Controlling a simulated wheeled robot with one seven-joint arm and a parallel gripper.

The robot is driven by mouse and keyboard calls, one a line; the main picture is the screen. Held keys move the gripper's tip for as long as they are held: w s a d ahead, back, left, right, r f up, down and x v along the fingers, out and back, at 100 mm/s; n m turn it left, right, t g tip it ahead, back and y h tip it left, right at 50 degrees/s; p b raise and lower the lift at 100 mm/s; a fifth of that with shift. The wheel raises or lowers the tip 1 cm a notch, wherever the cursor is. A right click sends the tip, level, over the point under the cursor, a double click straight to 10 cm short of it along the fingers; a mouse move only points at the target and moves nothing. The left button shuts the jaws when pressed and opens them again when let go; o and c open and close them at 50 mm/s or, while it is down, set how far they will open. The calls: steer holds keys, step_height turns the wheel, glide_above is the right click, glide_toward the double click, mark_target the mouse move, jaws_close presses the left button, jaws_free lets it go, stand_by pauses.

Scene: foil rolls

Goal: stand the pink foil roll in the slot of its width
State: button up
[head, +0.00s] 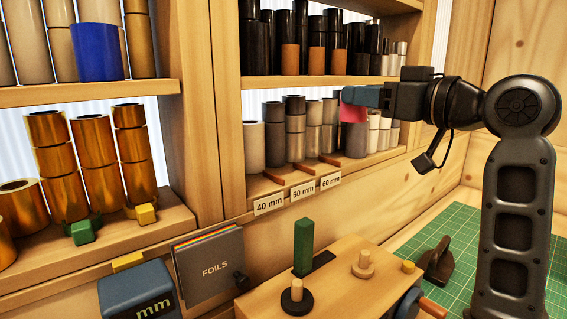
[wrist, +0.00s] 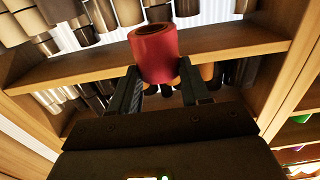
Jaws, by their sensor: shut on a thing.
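The pink foil roll (head: 352,113) is held in my gripper (head: 352,97) in front of the lower middle shelf, its upper part hidden by the fingers in the head view. The wrist view shows the roll (wrist: 153,58) between the two fingers of my gripper (wrist: 159,74), its open end visible. The shelf slots carry labels 40 mm (head: 269,204), 50 mm (head: 303,193) and 60 mm (head: 331,181), with low wooden dividers (head: 273,178) between them. Grey and silver rolls stand behind. The roll appears above the shelf, near the right side of the labelled slots.
A shelf board (head: 310,82) with dark rolls is just above my gripper. Copper rolls (head: 92,140) stand on the left shelf. Below are a FOILS book (head: 212,262), a wooden block with pegs (head: 335,285) and a green cutting mat (head: 455,240).

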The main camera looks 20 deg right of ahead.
steer(key=w+a+f, duration=0.2)
steer(key=a, duration=0.1)
steer(key=w+a+f+b, duration=0.1)
steer(key=a+f, duration=0.1)
steer(key=a, duration=0.1)
steer(key=w+a+f+b, duration=0.1)
steer(key=w+a+f, duration=0.1)
steer(key=a+f, duration=0.1)
steer(key=shift+w+a, duration=0.35)
steer(key=shift+a, duration=0.05)
steer(key=shift+f+b, duration=1.65)
steer(key=shift+f, duration=0.2)
steer(key=shift+f, duration=0.1)
steer(key=o, duration=1.2)
steer(key=shift+s, duration=0.1)
steer(key=b+v, duration=0.2)
steer(key=v, duration=1)
